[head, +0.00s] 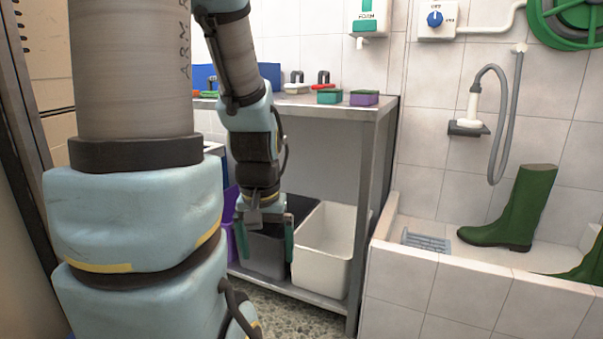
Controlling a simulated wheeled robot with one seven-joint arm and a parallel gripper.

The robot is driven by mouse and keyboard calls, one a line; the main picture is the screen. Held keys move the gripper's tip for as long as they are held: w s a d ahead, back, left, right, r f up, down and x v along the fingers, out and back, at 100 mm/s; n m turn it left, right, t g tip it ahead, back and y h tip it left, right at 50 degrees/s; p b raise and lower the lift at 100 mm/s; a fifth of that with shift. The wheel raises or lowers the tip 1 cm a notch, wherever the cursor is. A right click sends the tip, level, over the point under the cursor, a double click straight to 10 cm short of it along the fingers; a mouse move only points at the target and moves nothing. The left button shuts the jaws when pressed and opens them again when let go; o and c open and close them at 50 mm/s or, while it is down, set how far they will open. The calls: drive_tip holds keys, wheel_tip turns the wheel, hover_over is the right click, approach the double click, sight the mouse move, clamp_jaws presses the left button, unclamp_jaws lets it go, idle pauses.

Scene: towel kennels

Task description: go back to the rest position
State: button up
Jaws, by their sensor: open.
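My gripper (265,242) hangs at the end of my arm, left of the picture's middle, pointing down. Its two green fingers are spread apart, and I see nothing held between them. In the picture it overlaps the grey bin (264,262) on the lower shelf of a metal table; I cannot tell how far in front of the bin it is. My own arm covers much of the left side and hides part of the table.
A white bin (322,250) stands right of the grey one, and a purple bin (229,210) is partly hidden at left. A green sponge (329,96) and a purple sponge (364,98) lie on the metal table (345,113). A tiled basin (440,275) with green boots (522,212) is at right.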

wheel_tip(320, 180, up, 28)
drive_tip(key=p, duration=2.6)
drive_tip(key=shift+r+p, duration=0.2)
drive_tip(key=shift+p, duration=0.2)
